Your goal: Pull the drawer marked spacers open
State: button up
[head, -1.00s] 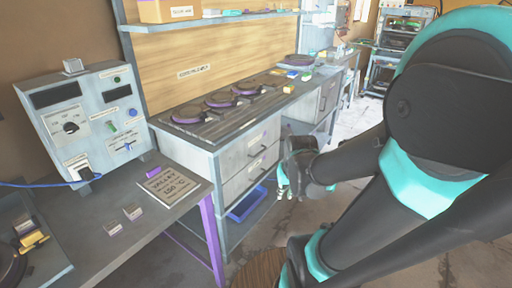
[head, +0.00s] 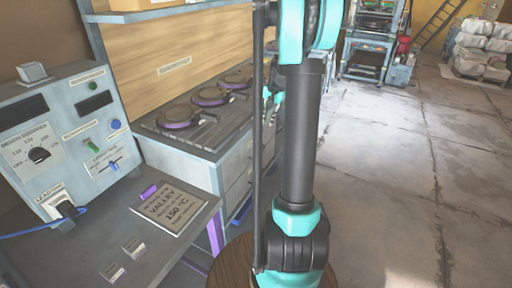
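The workbench's drawer fronts (head: 237,168) are grey and sit below the bench top, just left of my arm. They are seen at a steep angle, and my arm hides their right part. No drawer mark is readable, so I cannot tell which one is marked spacers. The drawers in sight look closed. Small teal parts that look like my gripper (head: 272,97) show behind the arm, near the bench's front side. Most of the gripper is hidden, and I cannot tell its opening or whether it touches anything.
Several round dark plates with purple rims (head: 210,97) lie on the bench top. A control box (head: 65,140) and a sign reading Valley 150 °C (head: 170,210) are on the nearer table (head: 195,232). Open concrete floor (head: 390,170) lies to the right.

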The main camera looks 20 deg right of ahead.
jog(key=f, duration=0.5)
jog(key=w+a+f, duration=0.1)
jog(key=f, duration=0.5)
jog(key=w+a+f, duration=0.1)
jog(key=f, duration=0.5)
jog(key=shift+w+a, duration=0.1)
jog(key=shift+a, duration=0.05)
grip_shut()
